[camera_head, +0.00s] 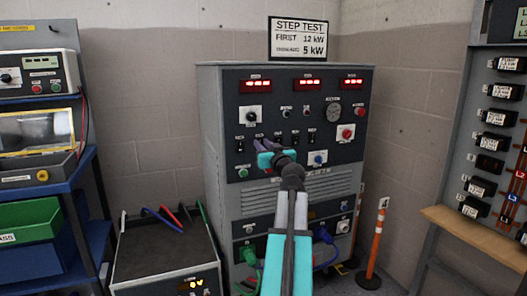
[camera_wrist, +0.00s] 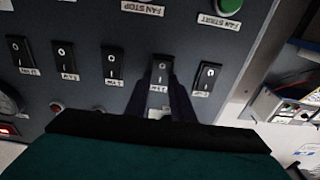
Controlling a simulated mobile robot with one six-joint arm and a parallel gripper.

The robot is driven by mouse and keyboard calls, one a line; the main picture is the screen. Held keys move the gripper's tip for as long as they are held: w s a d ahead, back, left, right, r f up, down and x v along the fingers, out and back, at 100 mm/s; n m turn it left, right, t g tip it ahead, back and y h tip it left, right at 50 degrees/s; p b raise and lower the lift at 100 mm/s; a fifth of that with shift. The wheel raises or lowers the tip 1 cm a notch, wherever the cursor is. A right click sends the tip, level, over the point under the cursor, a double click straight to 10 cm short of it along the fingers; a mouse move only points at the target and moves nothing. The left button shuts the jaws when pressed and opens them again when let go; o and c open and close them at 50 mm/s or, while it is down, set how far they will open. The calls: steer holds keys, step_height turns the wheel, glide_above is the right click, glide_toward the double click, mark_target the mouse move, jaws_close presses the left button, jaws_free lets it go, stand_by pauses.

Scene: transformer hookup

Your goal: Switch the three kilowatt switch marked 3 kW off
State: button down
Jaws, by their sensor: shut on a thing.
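A row of black rocker switches with small white labels sits on the dark panel of the grey load cabinet (camera_head: 212,110). The label figures are too small or blurred to tell which is marked 3 kW. In the wrist view the row runs from a far-left switch (camera_wrist: 20,54) to a far-right switch (camera_wrist: 206,78). My gripper (camera_wrist: 165,88) is at the panel, its dark fingers on both sides of the second switch from the right (camera_wrist: 160,74), shut on it. In the head view my gripper (camera_head: 264,146) covers part of the row's left side.
Fan stop and fan start labels lie beside the row, with a green button (camera_wrist: 229,5) near fan start. Red displays (camera_head: 308,84) and a round meter (camera_head: 334,112) are above. A step test sign (camera_head: 298,38) stands on top. An orange post (camera_head: 377,240) is at right.

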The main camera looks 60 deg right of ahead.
steer(key=shift+s+d+f+t+h+b, duration=0.15)
steer(key=shift+t+h+b, duration=0.15)
steer(key=shift+b, duration=2.4)
steer(key=shift+w+f+t+h+b, duration=0.15)
steer(key=shift+h+b, duration=0.25)
steer(key=shift+b, duration=2.25)
steer(key=shift+s+r+b, duration=0.1)
steer(key=shift+b, duration=0.4)
steer(key=c, duration=1.5)
jaws_free()
steer(key=shift+p+v, duration=1.3)
steer(key=shift+v, duration=5.7)
